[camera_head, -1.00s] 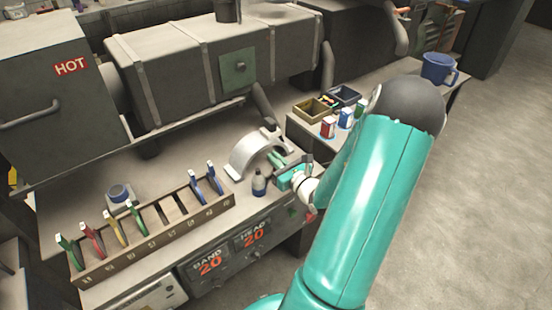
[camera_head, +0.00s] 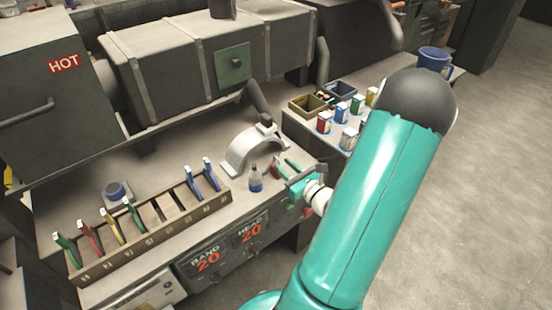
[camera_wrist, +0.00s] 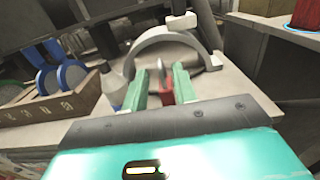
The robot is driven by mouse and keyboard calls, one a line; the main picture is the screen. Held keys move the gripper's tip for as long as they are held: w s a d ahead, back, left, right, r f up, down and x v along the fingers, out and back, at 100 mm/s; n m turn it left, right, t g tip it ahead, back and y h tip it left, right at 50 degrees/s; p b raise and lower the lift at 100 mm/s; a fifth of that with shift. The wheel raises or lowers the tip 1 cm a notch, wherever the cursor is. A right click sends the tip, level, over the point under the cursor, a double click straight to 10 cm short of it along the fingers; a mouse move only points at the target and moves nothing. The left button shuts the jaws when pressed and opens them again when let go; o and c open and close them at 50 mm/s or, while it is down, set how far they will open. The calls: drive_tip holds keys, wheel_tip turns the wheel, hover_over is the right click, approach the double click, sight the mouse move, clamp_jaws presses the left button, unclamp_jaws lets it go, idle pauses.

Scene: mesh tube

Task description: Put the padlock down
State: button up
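My gripper (camera_head: 283,169) is low over the right end of the bench, in front of a pale arch-shaped stand. In the wrist view its two green fingers (camera_wrist: 161,86) are apart. A small red thing with a grey upper part, perhaps the padlock (camera_wrist: 167,92), sits between them, close to the right finger. A gap shows between it and the left finger. In the head view only a sliver of red (camera_head: 276,165) shows beside the fingers. Whether it rests on the bench is hard to tell.
The arch-shaped stand (camera_head: 239,149) and a small bottle (camera_head: 256,180) are close by. A slotted rack (camera_head: 150,238) with coloured paddles stands left. Several small coloured boxes (camera_head: 341,111), open bins (camera_head: 313,105) and a blue mug (camera_head: 433,59) occupy the right-hand bench.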

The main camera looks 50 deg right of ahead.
drive_tip(key=v, duration=0.5)
drive_tip(key=shift+s, duration=0.15)
